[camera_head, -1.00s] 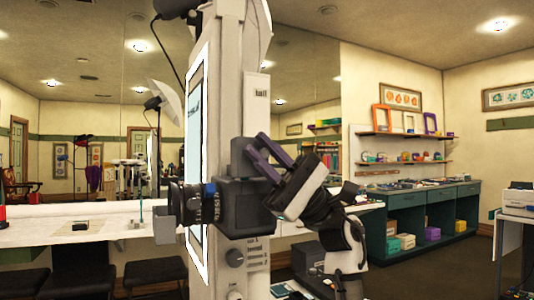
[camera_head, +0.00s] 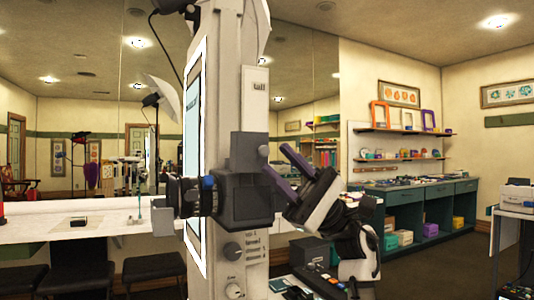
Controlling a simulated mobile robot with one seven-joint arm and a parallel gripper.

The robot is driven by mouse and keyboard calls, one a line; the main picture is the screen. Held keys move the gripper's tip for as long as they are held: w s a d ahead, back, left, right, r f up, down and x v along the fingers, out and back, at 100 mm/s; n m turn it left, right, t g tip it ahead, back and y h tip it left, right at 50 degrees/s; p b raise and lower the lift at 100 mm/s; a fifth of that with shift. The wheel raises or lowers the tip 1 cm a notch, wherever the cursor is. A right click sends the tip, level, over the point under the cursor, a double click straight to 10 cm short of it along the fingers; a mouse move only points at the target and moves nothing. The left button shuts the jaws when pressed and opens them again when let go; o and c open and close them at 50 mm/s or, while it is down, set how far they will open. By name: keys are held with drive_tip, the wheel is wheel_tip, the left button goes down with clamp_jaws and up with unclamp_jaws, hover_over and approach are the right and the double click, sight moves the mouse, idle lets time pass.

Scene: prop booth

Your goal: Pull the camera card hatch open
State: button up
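The dark grey camera (camera_head: 246,200) is mounted on the front of a tall pale booth column (camera_head: 256,105). Its lens (camera_head: 190,196) points left. I cannot make out the card hatch as a separate part; the camera's right side is partly behind my gripper. My gripper (camera_head: 274,160) is just right of the camera, tilted, with its two purple fingers pointing up and left. The fingers are apart with nothing visible between them. The lower finger is close to the camera's right edge; I cannot tell whether it touches.
A white counter (camera_head: 110,215) with dark stools (camera_head: 75,268) under it runs along the left. A teal cabinet (camera_head: 432,215) stands at the back right. A printer on a table (camera_head: 515,197) is at the right edge. Floor between them is clear.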

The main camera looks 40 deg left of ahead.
drive_tip(key=v, duration=0.8)
drive_tip(key=shift+w+f+b, duration=0.15)
drive_tip(key=shift+f+b, duration=0.1)
drive_tip(key=shift+b, duration=0.2)
drive_tip(key=shift+d, duration=0.15)
